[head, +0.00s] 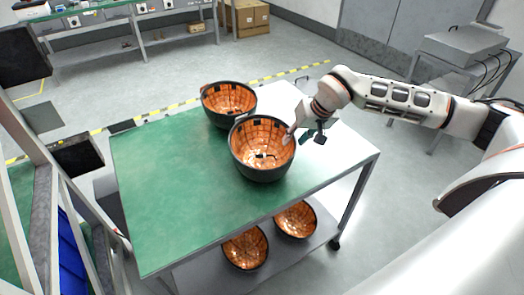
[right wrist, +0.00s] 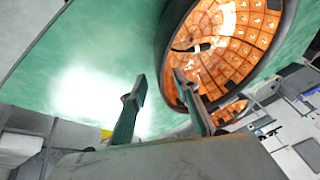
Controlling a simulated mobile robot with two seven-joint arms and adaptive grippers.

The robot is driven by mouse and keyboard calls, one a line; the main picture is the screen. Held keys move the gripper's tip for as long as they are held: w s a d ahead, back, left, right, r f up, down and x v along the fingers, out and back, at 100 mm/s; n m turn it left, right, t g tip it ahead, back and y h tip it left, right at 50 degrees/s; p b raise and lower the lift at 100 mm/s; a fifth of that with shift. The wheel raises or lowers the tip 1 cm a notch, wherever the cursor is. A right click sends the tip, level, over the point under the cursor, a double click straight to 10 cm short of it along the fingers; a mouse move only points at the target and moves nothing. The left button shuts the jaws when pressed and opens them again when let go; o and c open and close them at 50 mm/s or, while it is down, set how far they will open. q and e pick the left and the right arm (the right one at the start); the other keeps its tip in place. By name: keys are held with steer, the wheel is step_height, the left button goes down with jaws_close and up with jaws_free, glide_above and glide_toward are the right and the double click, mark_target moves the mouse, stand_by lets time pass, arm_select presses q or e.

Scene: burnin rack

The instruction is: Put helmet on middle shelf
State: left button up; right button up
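A dark helmet (head: 262,148) with an orange grid lining lies open side up on the green table (head: 165,190). A second such helmet (head: 228,103) lies just behind it to the left. My right gripper (head: 302,135) is at the right rim of the nearer helmet. In the right wrist view my right gripper (right wrist: 155,95) has its fingers spread, one over the helmet's opening and one outside its rim; contact cannot be told. The helmet (right wrist: 225,45) fills the upper right there. My left gripper is not in view. I cannot tell which surface is the middle shelf.
Two more helmets (head: 246,247) (head: 295,219) lie on the table's lower shelf (head: 195,272). A metal rack frame (head: 43,195) with dark panels stands at the left edge. A grey bench (head: 465,45) stands back right, cardboard boxes (head: 247,17) at the back. The table's left half is clear.

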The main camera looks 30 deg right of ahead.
mark_target(290, 144)
steer(key=x, duration=0.4)
steer(key=shift+w+a+f, duration=0.1)
steer(key=shift+w+f, duration=0.05)
steer(key=shift+f, duration=0.1)
jaws_close()
steer(key=shift+r, duration=0.1)
steer(key=shift+w+r, duration=0.1)
steer(key=shift+r, duration=0.6)
step_height(290, 144, up, 19)
steer(key=shift+f+p, duration=0.2)
steer(key=shift+p, duration=0.15)
